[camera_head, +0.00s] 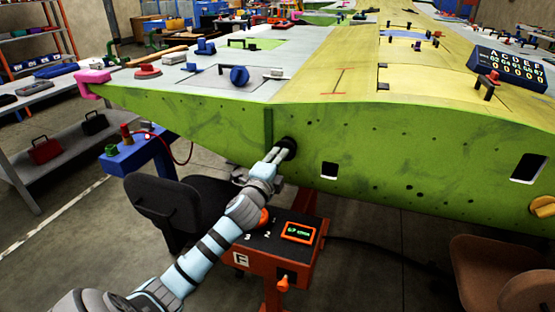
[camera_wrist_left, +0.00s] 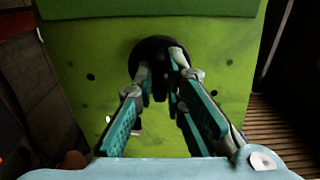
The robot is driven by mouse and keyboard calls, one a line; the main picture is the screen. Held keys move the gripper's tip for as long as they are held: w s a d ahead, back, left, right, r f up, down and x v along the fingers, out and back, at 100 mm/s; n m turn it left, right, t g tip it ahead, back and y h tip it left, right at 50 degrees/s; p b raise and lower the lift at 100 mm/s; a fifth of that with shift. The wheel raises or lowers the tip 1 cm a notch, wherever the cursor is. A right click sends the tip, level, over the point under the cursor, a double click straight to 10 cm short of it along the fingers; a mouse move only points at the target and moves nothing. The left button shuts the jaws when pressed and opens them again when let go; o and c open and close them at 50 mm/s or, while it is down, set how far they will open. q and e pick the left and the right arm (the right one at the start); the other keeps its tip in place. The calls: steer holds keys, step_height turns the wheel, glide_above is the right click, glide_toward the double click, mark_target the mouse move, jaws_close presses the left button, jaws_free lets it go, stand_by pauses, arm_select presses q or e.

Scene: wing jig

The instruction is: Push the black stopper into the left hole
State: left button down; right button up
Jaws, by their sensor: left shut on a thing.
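The black stopper (camera_head: 290,144) is at the green front face of the wing (camera_head: 400,150), toward that face's left part. My left gripper (camera_head: 277,155) reaches up to it from below left and is shut on it. In the left wrist view, the fingers (camera_wrist_left: 160,88) close around the stopper's narrow dark stem, and its wide round black head (camera_wrist_left: 152,46) lies against or just before the green panel (camera_wrist_left: 95,55). The hole behind the stopper is hidden, so I cannot tell how deep it sits. My right gripper is out of view.
An orange-edged box with a display (camera_head: 298,232) stands below the wing, near my left forearm. A black chair (camera_head: 165,205) is left of it. A blue stand (camera_head: 140,155) with a red cable is further left. A brown seat (camera_head: 490,270) is at lower right.

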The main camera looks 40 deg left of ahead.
arm_select(q)
steer(key=shift+x, duration=1.65)
steer(key=c, duration=1.6)
jaws_free()
steer(key=shift+o, duration=0.2)
steer(key=shift+s, duration=0.1)
steer(key=v, duration=1.2)
steer(key=shift+f, duration=0.1)
